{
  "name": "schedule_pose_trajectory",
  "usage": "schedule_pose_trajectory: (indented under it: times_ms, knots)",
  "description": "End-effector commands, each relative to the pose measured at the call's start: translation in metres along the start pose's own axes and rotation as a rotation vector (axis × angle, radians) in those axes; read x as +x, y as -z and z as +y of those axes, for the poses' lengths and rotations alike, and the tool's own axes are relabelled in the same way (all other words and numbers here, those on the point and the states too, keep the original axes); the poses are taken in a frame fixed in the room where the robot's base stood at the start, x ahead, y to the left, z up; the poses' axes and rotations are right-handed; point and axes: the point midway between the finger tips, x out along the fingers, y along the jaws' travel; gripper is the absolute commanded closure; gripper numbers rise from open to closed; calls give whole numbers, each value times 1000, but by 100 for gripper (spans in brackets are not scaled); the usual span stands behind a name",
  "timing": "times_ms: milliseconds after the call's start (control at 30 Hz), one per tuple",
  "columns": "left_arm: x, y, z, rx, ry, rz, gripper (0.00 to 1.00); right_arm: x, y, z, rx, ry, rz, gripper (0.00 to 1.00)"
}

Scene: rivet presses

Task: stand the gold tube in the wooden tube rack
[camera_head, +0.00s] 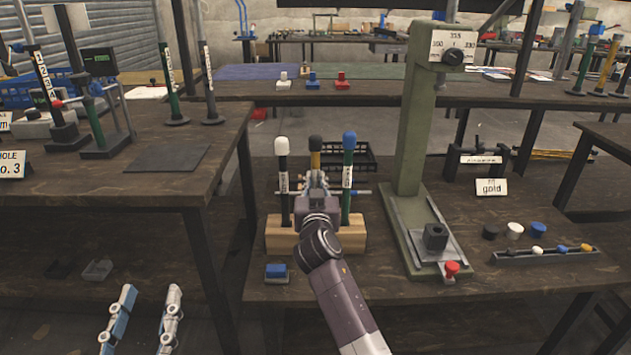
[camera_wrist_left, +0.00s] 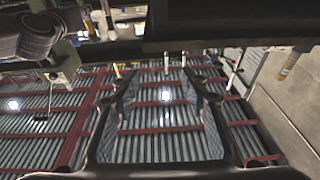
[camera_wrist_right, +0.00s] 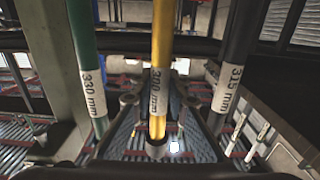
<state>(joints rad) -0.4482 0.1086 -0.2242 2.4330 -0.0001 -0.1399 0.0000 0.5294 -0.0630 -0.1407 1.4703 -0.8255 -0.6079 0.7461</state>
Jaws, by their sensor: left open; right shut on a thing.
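The wooden tube rack (camera_head: 281,240) stands on the middle table. A black tube with a white cap (camera_head: 283,180) stands upright at its left and a green tube with a blue cap (camera_head: 347,185) at its right. The gold tube (camera_head: 315,160), dark-capped, is upright between them. My right gripper (camera_head: 318,185) is shut on it; the right wrist view shows the gold tube (camera_wrist_right: 161,60), labelled 300 mm, between the fingers. My gripper hides its lower end, so I cannot tell whether it is seated. My left gripper (camera_head: 140,322) is open and empty, low at the left.
A green press (camera_head: 412,120) with a gauge stands close right of the rack. A "gold" sign (camera_head: 491,187), loose caps (camera_head: 515,230) and a narrow tray (camera_head: 510,258) are at the right. The left table (camera_head: 150,190) holds more stands.

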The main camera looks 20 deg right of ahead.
Motion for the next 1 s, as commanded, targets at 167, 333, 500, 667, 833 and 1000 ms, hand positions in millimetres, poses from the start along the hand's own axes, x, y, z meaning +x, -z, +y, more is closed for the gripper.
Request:
schedule_pose_trajectory:
  times_ms: [167,333,500,667,833,1000]
  knots:
    - [0,4,1,-1,-2,19,59,0,0,0,0,0,2,100]
    - [1,10,2,-2,-3,44,59,0,-1,0,0,0,2,100]
    - [1,14,2,-2,-4,63,59,0,-2,0,0,0,2,100]
    - [1,19,3,-2,-6,85,59,0,-3,0,0,0,2,100]
    - [1,24,3,-3,-7,106,59,0,-4,0,0,0,2,100]
    - [0,26,3,-4,-7,121,59,0,-5,0,0,0,2,100]
